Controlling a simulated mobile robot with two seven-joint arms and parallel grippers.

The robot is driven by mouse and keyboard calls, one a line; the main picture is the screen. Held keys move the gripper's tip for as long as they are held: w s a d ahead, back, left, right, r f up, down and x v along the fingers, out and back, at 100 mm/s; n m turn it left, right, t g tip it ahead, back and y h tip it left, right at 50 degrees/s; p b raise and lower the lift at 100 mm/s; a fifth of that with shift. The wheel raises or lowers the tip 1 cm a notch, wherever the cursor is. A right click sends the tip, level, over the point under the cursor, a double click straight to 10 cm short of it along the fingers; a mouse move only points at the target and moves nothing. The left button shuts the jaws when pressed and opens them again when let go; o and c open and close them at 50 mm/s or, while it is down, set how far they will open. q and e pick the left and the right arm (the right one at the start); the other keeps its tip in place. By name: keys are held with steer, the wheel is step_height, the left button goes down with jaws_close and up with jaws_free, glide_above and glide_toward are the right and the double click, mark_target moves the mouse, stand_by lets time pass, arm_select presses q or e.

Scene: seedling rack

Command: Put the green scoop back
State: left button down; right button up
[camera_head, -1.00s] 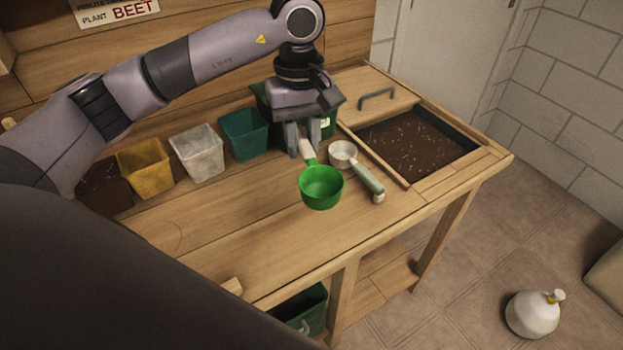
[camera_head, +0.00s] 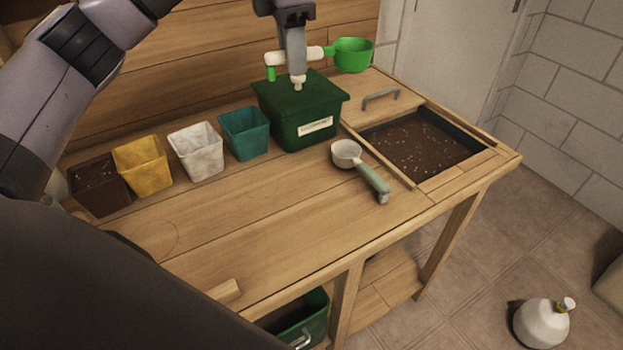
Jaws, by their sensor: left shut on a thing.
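My left gripper (camera_head: 297,78) is shut on the white handle of the green scoop (camera_head: 353,55). The scoop is held up in the air, its handle lying roughly level across the fingers. Its green cup points to the right and a green piece hangs at the handle's left end. Gripper and scoop appear above the dark green bin (camera_head: 298,128), which has a pale label on its front and stands at the back of the bench. How high they are above the bin is hard to tell. My right gripper is not in view.
A white scoop with a pale green handle (camera_head: 372,179) lies on the bench (camera_head: 230,215). Teal (camera_head: 245,134), white (camera_head: 196,152), yellow (camera_head: 143,165) and brown pots line the back. A soil tray (camera_head: 420,147) is at the right. The bench's front middle is clear.

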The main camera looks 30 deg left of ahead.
arm_select(q)
steer(key=shift+a+r+n, duration=0.25)
steer(key=shift+r+n, duration=0.5)
steer(key=shift+n, duration=0.45)
step_height(320, 180, down, 20)
steer(key=b, duration=0.3)
steer(key=shift+r, duration=0.1)
steer(key=shift+f+b, duration=0.35)
steer(key=shift+b, duration=0.05)
steer(key=shift+f, duration=0.25)
